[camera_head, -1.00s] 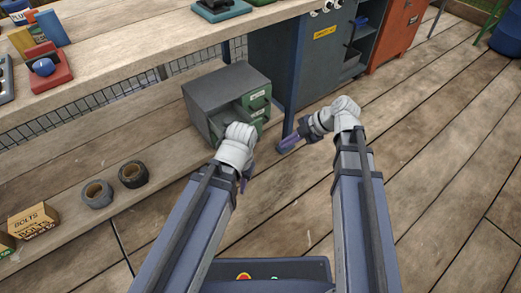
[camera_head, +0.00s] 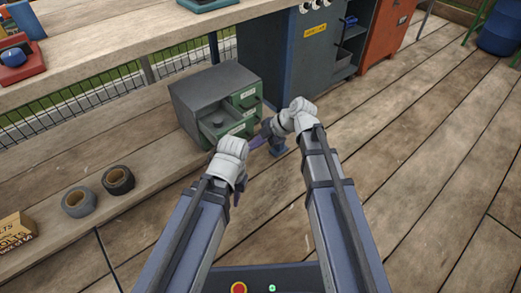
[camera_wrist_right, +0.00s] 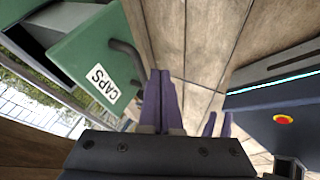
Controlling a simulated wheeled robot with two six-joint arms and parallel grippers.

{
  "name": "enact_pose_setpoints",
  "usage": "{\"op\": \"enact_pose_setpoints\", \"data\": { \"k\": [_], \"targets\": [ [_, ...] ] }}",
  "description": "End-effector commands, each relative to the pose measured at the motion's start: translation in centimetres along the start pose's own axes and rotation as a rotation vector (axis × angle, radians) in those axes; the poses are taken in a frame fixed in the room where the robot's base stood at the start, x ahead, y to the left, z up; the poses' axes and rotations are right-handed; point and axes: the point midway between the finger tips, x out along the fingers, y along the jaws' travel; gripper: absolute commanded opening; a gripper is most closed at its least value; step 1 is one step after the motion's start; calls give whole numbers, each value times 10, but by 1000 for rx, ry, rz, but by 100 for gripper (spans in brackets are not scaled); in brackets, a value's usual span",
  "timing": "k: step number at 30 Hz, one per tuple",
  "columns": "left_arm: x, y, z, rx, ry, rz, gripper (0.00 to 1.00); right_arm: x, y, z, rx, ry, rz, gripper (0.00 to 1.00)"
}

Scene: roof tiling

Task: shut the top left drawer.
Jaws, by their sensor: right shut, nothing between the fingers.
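A grey cabinet (camera_head: 205,85) with green drawer fronts stands on the low wooden shelf. A left drawer (camera_head: 217,122) is pulled out toward me, with a small round thing in it. In the right wrist view, a green front labelled CAPS (camera_wrist_right: 97,77) with a dark bar handle (camera_wrist_right: 127,62) is close by. My right gripper (camera_head: 259,143) is shut and empty near the drawer's front right; its purple fingers (camera_wrist_right: 161,85) are just beside the handle, contact unclear. My left gripper (camera_head: 237,193) is in front of the drawer, fingers mostly hidden by its wrist.
Two tape rolls (camera_head: 79,201) (camera_head: 118,180) and a bolts box (camera_head: 16,232) lie on the shelf to the left. The workbench top (camera_head: 120,40) overhangs behind the cabinet. A blue-grey cupboard (camera_head: 285,55) stands to the right. The plank floor (camera_head: 420,180) at right is clear.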

Motion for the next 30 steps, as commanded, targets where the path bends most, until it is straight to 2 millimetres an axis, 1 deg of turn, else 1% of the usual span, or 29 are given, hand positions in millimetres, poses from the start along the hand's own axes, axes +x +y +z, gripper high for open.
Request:
{"op": "enact_pose_setpoints", "data": {
  "k": [1,3,14,17,20,24,27,30],
  "targets": [
    [-1,0,0,0,0,0,27,1,4,0,0,0,-1,0],
    [-1,0,0,0,0,0,27,2,7,-1,0,0,-1,0],
    [-1,0,0,0,0,0,27,3,7,-1,1,0,0,0],
    [-1,0,0,0,0,0,27,6,14,0,0,0,0,0],
    [-1,0,0,0,0,0,27,17,34,2,-2,0,-1,0],
    [-1,0,0,0,0,0,27,38,73,3,-3,0,-2,0],
    [-1,0,0,0,0,0,27,52,97,4,-2,0,-1,0],
    [-1,0,0,0,0,0,27,63,116,4,-1,0,-1,0]
  ]
}}
